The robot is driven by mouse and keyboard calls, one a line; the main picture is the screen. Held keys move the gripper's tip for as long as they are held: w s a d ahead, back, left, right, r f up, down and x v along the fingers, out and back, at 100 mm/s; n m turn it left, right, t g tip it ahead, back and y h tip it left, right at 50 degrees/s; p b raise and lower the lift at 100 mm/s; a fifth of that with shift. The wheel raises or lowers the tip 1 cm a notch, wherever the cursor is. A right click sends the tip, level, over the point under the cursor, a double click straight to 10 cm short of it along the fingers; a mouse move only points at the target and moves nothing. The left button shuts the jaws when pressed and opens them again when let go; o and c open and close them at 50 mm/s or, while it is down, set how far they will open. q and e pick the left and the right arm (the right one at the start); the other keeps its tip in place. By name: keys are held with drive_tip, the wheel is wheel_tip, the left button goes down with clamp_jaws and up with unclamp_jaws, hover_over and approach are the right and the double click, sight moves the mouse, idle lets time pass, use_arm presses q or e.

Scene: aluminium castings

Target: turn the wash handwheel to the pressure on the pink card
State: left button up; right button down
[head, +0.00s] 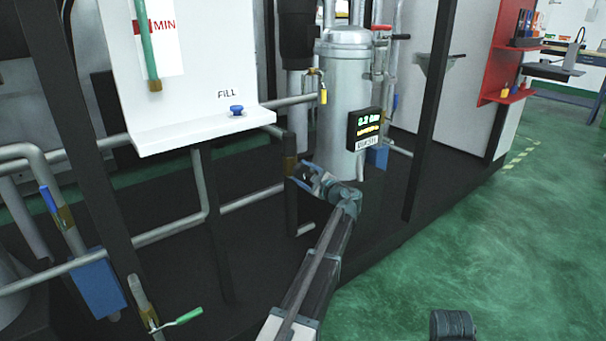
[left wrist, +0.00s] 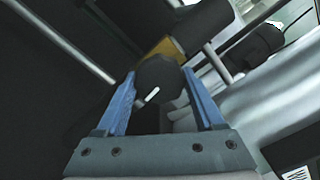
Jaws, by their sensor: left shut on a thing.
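My left gripper (head: 302,176) is in front of the pipework, left of the grey tank. In the left wrist view its two blue fingers (left wrist: 160,96) are closed on the sides of a dark round handwheel (left wrist: 158,78) with a white mark on its face. The handwheel is hard to make out in the head view. A small black display (head: 365,128) on the tank shows a green reading in bar, which looks like 2.2 or 3.2, with a yellow line and a white label below. I cannot make out a pink card.
The grey tank (head: 343,90) stands just behind the gripper. Dark frame posts (head: 428,120) stand either side. A white panel marked FILL (head: 190,60) with a blue knob (head: 237,110) is at the left.

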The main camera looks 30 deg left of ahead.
idle(0.3)
use_arm(q)
drive_tip(key=o, duration=1.4)
drive_tip(key=v, duration=1.4)
drive_tip(key=shift+a, duration=0.1)
